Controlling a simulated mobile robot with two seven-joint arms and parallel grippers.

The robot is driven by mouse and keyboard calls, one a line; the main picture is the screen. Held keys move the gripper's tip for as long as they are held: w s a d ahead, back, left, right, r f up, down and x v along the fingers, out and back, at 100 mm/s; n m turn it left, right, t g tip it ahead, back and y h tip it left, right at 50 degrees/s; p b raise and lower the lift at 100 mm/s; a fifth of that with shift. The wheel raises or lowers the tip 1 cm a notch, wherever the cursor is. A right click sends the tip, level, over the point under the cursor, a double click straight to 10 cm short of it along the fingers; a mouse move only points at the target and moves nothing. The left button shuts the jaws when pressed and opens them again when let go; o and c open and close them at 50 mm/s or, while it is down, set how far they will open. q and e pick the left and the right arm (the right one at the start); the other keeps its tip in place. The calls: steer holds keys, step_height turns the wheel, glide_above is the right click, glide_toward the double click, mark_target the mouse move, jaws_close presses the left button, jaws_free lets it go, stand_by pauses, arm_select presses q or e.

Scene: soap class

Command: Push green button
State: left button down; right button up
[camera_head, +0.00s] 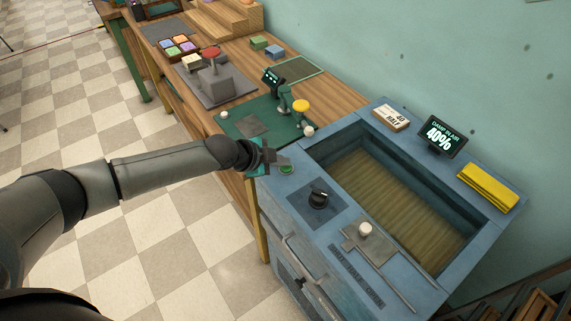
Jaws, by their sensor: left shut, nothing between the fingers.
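The green button (286,169) is a small round button on the near left corner of the blue cabinet (345,138) top. My left arm comes in from the left, and my left gripper (271,162) is at that corner, just left of the button. The gripper is shut and empty. Its fingertips are very close to the button; I cannot tell whether they touch it. My right gripper is not in view.
A black knob (319,195) and a white-topped lever (365,230) are on the cabinet. A basin holds a yellowish surface (390,200). A display (440,137) and yellow cloth (487,186) lie at the far edge. A wooden bench (325,88) adjoins behind.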

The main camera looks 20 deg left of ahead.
mark_target(282, 169)
arm_select(q)
steer(key=shift+r, duration=0.25)
step_height(282, 169, up, 6)
steer(key=p, duration=0.6)
steer(key=shift+r, duration=0.15)
